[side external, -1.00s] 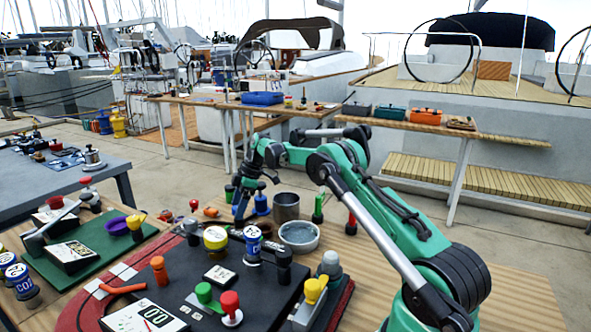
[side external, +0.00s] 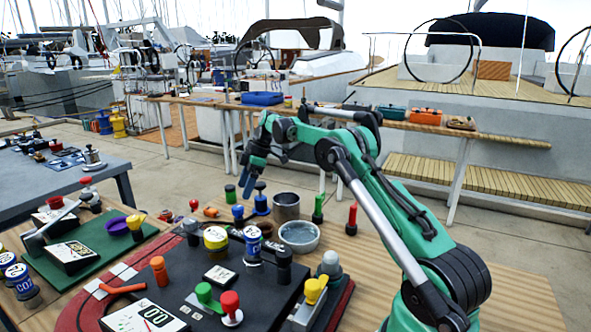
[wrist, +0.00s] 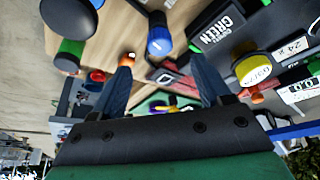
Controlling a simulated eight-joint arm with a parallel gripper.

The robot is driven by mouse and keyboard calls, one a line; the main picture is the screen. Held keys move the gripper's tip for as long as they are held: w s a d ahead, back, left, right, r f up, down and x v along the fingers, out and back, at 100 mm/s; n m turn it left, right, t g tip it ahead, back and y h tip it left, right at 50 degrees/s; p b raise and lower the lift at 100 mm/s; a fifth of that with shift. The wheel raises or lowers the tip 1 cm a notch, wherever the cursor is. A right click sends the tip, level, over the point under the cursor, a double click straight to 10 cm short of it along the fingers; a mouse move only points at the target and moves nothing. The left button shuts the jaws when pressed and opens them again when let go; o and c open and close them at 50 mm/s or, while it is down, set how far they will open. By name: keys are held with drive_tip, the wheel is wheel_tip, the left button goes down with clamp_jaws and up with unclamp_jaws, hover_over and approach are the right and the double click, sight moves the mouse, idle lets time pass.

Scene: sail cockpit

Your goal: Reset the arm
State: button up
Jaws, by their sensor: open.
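My green arm reaches over the wooden table, and my gripper (side external: 250,183) hangs above its far part, pointing down. In the wrist view my gripper (wrist: 163,84) has its two blue fingers spread apart with nothing between them. Below and near it in the side view are a metal cup (side external: 286,207), a grey bowl (side external: 299,236) and a blue-topped piece (side external: 238,213). The gripper looks clear of them all.
A green mat (side external: 100,243) lies left. Bare wood is free at the table's right. A bench with boxes stands behind.

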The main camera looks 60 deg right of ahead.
drive_tip(key=s+a+r+m+t+h, duration=0.1)
drive_tip(key=s+a+r+m, duration=0.1)
drive_tip(key=a+r, duration=0.35)
drive_tip(key=s+a+r+m+h, duration=0.1)
drive_tip(key=s+a+r+m, duration=0.15)
drive_tip(key=a, duration=0.55)
drive_tip(key=s+a+f+m+t+h, duration=0.1)
drive_tip(key=s+a+f+m+t, duration=0.2)
drive_tip(key=s+a, duration=0.7)
drive_tip(key=s+m, duration=0.1)
drive_tip(key=s, duration=0.2)
drive_tip(key=shift+f+m, duration=0.25)
drive_tip(key=shift+m, duration=0.1)
